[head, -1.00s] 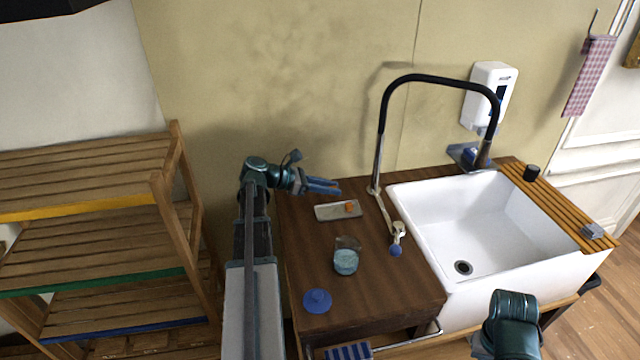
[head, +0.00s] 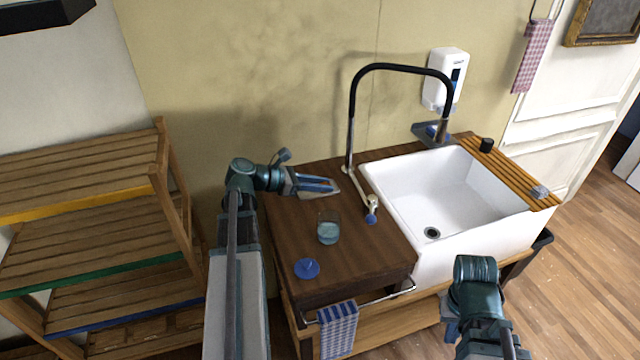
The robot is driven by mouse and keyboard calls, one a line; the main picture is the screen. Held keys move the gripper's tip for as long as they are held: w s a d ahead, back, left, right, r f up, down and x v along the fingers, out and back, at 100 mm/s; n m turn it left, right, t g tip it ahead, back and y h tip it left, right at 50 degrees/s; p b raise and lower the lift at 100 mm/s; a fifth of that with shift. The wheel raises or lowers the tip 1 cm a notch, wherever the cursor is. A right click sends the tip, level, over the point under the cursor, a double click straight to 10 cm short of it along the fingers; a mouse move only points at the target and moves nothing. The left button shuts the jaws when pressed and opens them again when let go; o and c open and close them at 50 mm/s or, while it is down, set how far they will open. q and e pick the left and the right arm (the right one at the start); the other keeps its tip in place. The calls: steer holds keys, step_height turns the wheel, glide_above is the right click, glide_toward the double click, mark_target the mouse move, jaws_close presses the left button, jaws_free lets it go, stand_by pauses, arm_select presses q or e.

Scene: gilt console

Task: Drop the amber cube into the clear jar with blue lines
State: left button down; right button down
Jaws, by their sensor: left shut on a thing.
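My left gripper (head: 334,187) is low over a small pale tray (head: 308,196) at the back left of the dark wooden counter. It is shut on the amber cube, which its blue fingers hide from view. The clear jar with blue lines (head: 328,228) stands upright on the counter, in front of the gripper and apart from it. Its top is open and its lower part looks pale blue. My right arm shows at the lower right, but its gripper cannot be made out.
A blue lid (head: 307,268) lies on the counter near its front left. A tall black-and-steel tap (head: 351,130) rises right of the tray, with a blue-tipped handle (head: 371,213) near the jar. The white sink (head: 430,200) is at right. A slatted shelf (head: 90,180) stands at left.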

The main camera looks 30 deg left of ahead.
arm_select(q)
step_height(320, 180, down, 5)
steer(key=b, duration=0.4)
steer(key=c, duration=0.6)
jaws_free()
steer(key=p+v, duration=0.4)
steer(key=v, duration=0.9)
steer(key=shift+s+a+p, duration=0.3)
steer(key=shift+a+p, duration=0.05)
steer(key=shift+p, duration=0.05)
